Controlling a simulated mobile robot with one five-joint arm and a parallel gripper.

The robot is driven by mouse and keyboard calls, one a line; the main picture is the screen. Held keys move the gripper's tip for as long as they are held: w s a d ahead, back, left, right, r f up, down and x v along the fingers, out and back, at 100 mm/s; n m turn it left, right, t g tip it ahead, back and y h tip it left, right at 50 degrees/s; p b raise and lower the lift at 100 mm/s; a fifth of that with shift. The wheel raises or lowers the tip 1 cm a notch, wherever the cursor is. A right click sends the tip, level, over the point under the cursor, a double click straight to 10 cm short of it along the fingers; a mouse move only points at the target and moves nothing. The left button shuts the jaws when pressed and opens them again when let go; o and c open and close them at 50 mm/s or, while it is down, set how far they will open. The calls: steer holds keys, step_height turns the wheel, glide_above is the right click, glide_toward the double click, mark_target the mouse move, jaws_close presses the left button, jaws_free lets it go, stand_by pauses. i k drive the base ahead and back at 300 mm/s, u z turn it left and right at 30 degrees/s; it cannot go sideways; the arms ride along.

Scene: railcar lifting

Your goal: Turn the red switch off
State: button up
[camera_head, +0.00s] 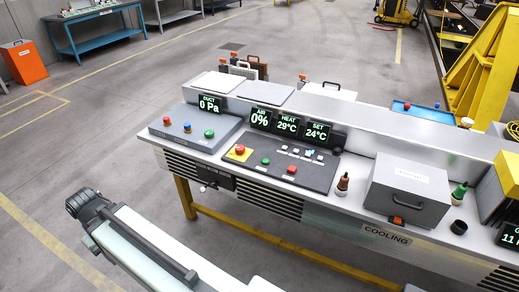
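A control console (359,132) stands across the middle of the view. On its dark sloped panel (314,174) sit a red mushroom button on a yellow plate (240,150), a green button (266,161) and another red button (292,169). A grey-blue box (190,141) at the console's left end carries a red knob (166,121), a blue knob (187,127) and a green knob (209,133). Which red one is the switch, and whether it is on, I cannot tell. My arm shows at lower left, apart from the console; no gripper fingers show.
Displays (288,125) read AIR 0%, HEAT 29°C and SET 24°C; another (209,103) reads DUCT 0 Pa. A bottle (342,184) and a grey box with a handle (407,192) stand right of the panel. Yellow rails run below the console.

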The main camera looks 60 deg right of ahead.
mark_target(239, 148)
steer(key=u, duration=0.15)
steer(key=i, duration=0.9)
steer(key=z, duration=0.05)
